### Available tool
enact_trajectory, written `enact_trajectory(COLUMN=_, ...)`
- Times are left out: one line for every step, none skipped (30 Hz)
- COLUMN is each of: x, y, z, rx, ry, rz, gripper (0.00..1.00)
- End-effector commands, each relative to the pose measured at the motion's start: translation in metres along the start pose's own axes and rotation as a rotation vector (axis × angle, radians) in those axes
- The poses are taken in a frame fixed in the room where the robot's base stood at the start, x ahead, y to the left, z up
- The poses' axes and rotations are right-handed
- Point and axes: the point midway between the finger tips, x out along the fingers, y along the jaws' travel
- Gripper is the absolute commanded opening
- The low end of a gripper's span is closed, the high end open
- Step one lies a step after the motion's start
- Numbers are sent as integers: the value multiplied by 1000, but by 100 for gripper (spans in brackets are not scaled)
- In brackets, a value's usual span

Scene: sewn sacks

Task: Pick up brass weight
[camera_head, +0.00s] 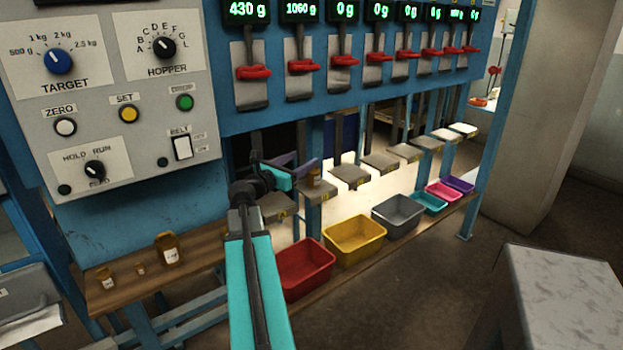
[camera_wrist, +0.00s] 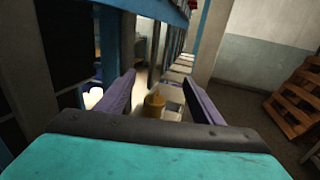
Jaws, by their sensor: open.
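A brass weight (camera_head: 314,177) stands upright on one of the small grey pans under the row of displays. It also shows in the wrist view (camera_wrist: 154,105), between and beyond my purple fingers. My gripper (camera_head: 302,172) is open, just left of that weight in the head view. In the wrist view my gripper (camera_wrist: 160,78) has its fingers spread with the weight in the gap; I cannot tell whether either finger touches it. Other brass weights, a large one (camera_head: 168,250), a tiny one (camera_head: 140,269) and a small one (camera_head: 106,279), stand on the wooden shelf.
Displays read 430 g and 1060 g at the left, most others 0 g. Below the pans stand red (camera_head: 304,270), yellow (camera_head: 354,241) and grey (camera_head: 398,216) bins, with smaller bins beyond. Blue frame posts (camera_head: 487,160) stand around the pans. A pale block (camera_head: 570,295) is at the right.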

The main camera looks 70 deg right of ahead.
Motion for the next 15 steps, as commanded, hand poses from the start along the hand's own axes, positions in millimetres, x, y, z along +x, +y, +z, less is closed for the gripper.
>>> enact_trajectory(x=-1, y=1, z=-4, rx=0, ry=1, rz=1, gripper=61)
enact_trajectory(x=-1, y=1, z=-6, rx=0, ry=1, rz=2, gripper=61)
enact_trajectory(x=-2, y=1, z=-9, rx=-1, ry=1, rz=2, gripper=61)
enact_trajectory(x=-2, y=1, z=-12, rx=-1, ry=1, rz=2, gripper=61)
enact_trajectory(x=-2, y=2, z=-15, rx=-2, ry=1, rz=3, gripper=61)
enact_trajectory(x=-2, y=2, z=-20, rx=-2, ry=1, rz=3, gripper=61)
enact_trajectory(x=-2, y=2, z=-24, rx=-2, ry=1, rz=3, gripper=61)
enact_trajectory(x=-2, y=2, z=-27, rx=-3, ry=1, rz=4, gripper=61)
enact_trajectory(x=-2, y=2, z=-31, rx=-2, ry=1, rz=4, gripper=61)
enact_trajectory(x=-2, y=2, z=-35, rx=-2, ry=2, rz=4, gripper=61)
enact_trajectory(x=-2, y=2, z=-39, rx=-2, ry=2, rz=4, gripper=61)
enact_trajectory(x=-2, y=2, z=-43, rx=-3, ry=2, rz=4, gripper=61)
enact_trajectory(x=-2, y=2, z=-46, rx=-3, ry=1, rz=4, gripper=61)
enact_trajectory(x=-3, y=2, z=-50, rx=-2, ry=1, rz=4, gripper=61)
enact_trajectory(x=-3, y=2, z=-55, rx=-2, ry=1, rz=4, gripper=61)
